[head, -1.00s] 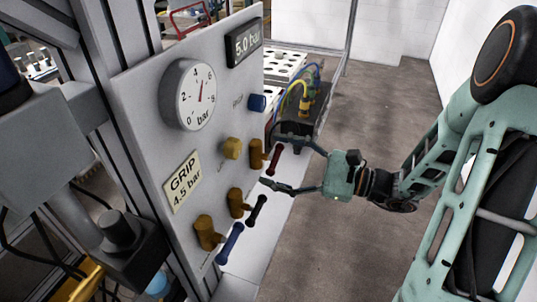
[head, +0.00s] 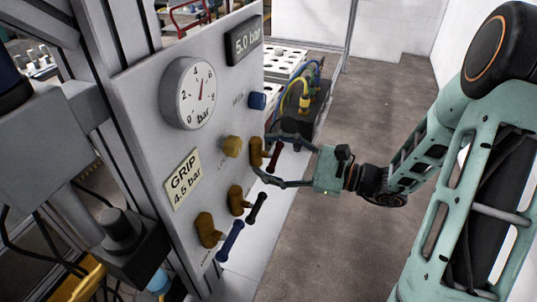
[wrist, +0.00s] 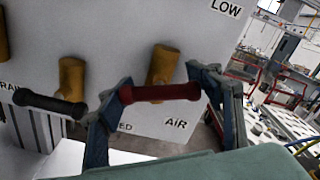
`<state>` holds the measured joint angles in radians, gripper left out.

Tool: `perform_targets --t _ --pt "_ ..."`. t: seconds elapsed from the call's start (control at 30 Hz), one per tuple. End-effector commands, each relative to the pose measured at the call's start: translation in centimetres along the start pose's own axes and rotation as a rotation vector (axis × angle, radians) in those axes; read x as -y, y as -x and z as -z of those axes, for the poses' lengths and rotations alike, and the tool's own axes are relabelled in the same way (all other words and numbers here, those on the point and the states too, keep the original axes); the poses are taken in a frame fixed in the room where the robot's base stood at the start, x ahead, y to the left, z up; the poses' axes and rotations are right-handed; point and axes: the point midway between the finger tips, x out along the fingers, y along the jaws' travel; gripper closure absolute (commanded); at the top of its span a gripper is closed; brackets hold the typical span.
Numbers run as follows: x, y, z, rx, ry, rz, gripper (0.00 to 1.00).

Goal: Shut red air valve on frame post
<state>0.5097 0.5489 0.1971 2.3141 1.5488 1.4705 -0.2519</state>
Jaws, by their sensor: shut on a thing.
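The red air valve handle (wrist: 160,93) sits on its brass body (wrist: 161,66), above the AIR label in the wrist view. It lies roughly level there, slightly tilted. In the head view the handle (head: 273,158) is the upper right one on the grey panel (head: 215,172). My gripper (head: 270,160) reaches in from the right and is shut on it. In the wrist view one finger (wrist: 104,112) is at the handle's left end and the other finger (wrist: 212,88) at its right end. Part of the brass body is hidden in the head view.
A black handle (head: 256,207) and a blue handle (head: 230,241) stand below on the same panel. A gauge (head: 188,93) is higher up. Floor to the right is free.

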Motion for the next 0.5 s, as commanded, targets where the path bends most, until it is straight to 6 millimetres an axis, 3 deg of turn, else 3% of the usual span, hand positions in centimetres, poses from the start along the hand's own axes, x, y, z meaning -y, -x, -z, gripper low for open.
perform_targets --t 0.17,0.5 --pt "0.12 0.01 -0.18 0.0 -0.033 0.0 0.66" --pt "0.17 0.01 -0.27 0.001 -0.327 0.0 0.67"
